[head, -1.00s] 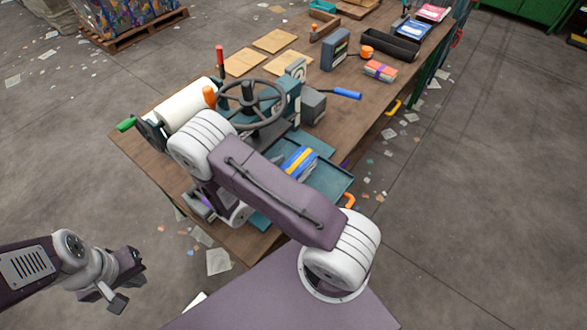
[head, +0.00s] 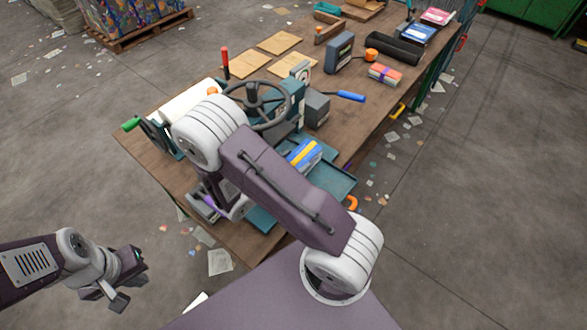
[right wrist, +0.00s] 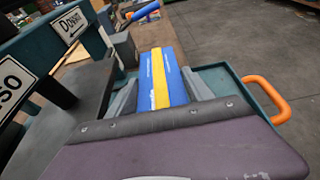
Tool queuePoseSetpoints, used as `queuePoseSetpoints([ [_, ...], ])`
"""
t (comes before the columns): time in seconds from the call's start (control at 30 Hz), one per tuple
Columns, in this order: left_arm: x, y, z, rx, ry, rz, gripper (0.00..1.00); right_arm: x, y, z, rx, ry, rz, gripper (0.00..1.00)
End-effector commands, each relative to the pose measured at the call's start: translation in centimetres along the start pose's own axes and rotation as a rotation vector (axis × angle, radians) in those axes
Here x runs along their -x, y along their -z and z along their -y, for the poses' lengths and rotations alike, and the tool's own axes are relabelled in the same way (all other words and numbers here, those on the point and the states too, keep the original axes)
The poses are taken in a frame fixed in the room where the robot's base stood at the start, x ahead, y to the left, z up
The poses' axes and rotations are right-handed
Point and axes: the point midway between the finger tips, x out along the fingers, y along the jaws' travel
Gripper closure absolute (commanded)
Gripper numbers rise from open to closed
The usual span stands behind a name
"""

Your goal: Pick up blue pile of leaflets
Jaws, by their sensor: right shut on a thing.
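The blue pile of leaflets (right wrist: 167,75) has a yellow band along it and lies between the two grey fingers of my right gripper (right wrist: 163,93), which is shut on it. In the head view the pile (head: 306,154) shows just beyond my right arm, over the teal tray (head: 338,184); that gripper's fingers are hidden there. Whether the pile clears the tray is hard to tell. My left gripper (head: 128,284) is open and empty, low at the left, away from the table.
A press with a dark handwheel (head: 257,105) and a white roll (head: 180,104) stand beside my right arm. The tray has an orange handle (right wrist: 268,98). An orange-red bundle (head: 384,73) and cardboard sheets (head: 280,43) lie farther along the wooden table (head: 345,122).

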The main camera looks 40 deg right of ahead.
Motion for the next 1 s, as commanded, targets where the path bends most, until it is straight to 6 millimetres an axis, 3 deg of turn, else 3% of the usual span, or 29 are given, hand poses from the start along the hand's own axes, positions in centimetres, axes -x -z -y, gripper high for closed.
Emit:
queuePoseSetpoints([
  [0.27, -0.6, -0.1, 0.0, 0.000, 0.000, 0.000, 1.00, -3.4, -5.0, 4.4, -0.002, 0.011, 0.003, 1.00],
  [0.4, 3.1, 0.3, -0.1, 0.000, 0.000, 0.000, 1.00, -4.5, -8.7, 6.5, 0.006, 0.014, 0.000, 1.00],
  [0.63, 6.0, 0.6, -0.1, 0.000, 0.000, 0.000, 1.00, -5.4, -9.5, 7.3, 0.007, 0.009, 0.005, 1.00],
  [1.0, 6.3, 0.7, -0.1, 0.000, 0.000, 0.000, 1.00, -5.9, -9.3, 7.9, 0.002, 0.008, 0.004, 1.00],
])
